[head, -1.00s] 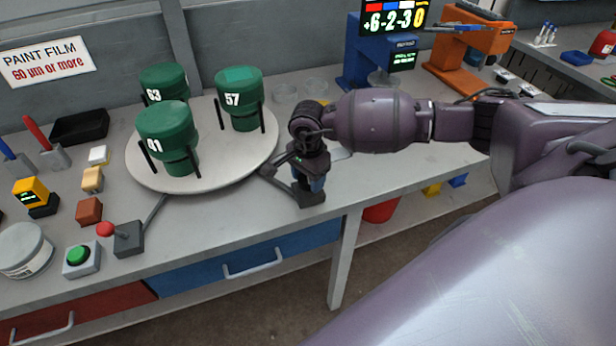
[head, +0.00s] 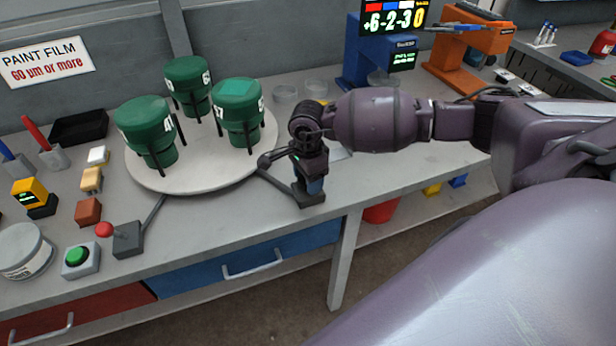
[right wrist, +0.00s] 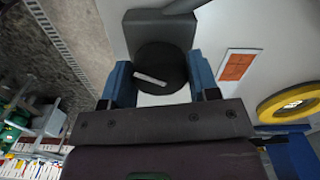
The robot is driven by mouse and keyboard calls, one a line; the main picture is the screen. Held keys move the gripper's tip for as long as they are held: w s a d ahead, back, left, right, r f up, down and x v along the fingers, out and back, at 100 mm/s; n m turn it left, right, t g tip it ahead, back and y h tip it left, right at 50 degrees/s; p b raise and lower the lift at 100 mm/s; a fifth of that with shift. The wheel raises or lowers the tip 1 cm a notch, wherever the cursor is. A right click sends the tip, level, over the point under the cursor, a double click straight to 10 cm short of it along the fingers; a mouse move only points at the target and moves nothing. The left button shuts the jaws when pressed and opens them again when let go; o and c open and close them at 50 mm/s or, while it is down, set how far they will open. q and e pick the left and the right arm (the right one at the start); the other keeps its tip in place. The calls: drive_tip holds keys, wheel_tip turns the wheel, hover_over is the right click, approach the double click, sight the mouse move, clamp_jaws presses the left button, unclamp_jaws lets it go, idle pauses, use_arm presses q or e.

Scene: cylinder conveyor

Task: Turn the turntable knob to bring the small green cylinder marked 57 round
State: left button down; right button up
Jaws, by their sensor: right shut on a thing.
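The round pale turntable (head: 205,183) carries three green cylinders between dark posts. The cylinder marked 57 (head: 238,112) is at the right front, with parts of its number showing at both sides. The cylinder marked 41 (head: 146,130) is at the left, and the third cylinder (head: 188,85) is at the back. My right gripper (head: 312,180) points down just right of the turntable. In the right wrist view, its blue fingers are shut on the dark round knob (right wrist: 160,65) with a white mark. The knob is mostly hidden in the head view. My left gripper is out of view.
Clear dishes (head: 286,93) and a blue stand (head: 372,58) are behind my right gripper.

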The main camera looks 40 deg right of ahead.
drive_tip(key=shift+m, duration=2.4)
idle(3.6)
drive_tip(key=o, duration=0.9)
wheel_tip(320, 180, up, 11)
drive_tip(key=shift+f, duration=0.1)
